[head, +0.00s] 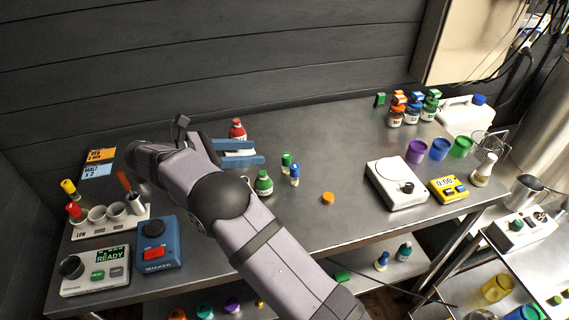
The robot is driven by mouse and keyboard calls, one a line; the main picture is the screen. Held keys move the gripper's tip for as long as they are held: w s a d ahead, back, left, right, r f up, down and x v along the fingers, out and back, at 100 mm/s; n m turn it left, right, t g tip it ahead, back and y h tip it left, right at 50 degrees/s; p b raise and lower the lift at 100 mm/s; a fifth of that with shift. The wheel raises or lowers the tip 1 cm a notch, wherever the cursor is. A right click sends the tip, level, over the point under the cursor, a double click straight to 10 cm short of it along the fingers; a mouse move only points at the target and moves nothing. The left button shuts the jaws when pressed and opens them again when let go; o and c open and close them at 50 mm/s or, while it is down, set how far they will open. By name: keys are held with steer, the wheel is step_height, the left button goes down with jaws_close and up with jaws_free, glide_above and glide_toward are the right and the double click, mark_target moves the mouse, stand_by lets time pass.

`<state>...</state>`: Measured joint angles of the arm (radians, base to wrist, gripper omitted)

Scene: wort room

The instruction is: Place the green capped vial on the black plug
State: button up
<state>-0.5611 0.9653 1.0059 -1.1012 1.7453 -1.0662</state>
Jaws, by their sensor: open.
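A small green capped vial (286,162) stands on the steel bench, just behind and left of a blue capped vial (295,175). A larger green capped bottle (264,184) stands nearer, beside my arm. My gripper (241,153) has two blue fingers, apart, pointing right, to the left of the green capped vial and not touching it. A pale area shows between the fingers; I cannot tell what it is. A round black plug (153,228) sits on top of the blue shaker (157,250). Other round black parts show on the READY device (70,266) and white scale (408,187).
A red capped bottle (237,130) stands close behind my gripper. An orange cap (328,198) lies on the open middle of the bench. A white rack (110,224) stands behind the shaker. Purple (415,152), blue and green cups stand at right.

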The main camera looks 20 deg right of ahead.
step_height(320, 180, up, 10)
step_height(320, 180, down, 10)
steer(key=a+f+m+t+y+b, duration=0.1)
steer(key=a+y+b, duration=0.15)
steer(key=y, duration=0.65)
step_height(320, 180, up, 10)
steer(key=m+t+y+b, duration=0.2)
steer(key=m+t, duration=0.9)
steer(key=m, duration=1.1)
glide_above(286, 164)
steer(key=s, duration=0.6)
steer(key=f, duration=1.1)
steer(key=shift+w+a+f, duration=0.15)
steer(key=shift+a+f, duration=0.05)
steer(key=shift+f, duration=0.65)
steer(key=shift+p, duration=0.35)
steer(key=shift+w, duration=0.1)
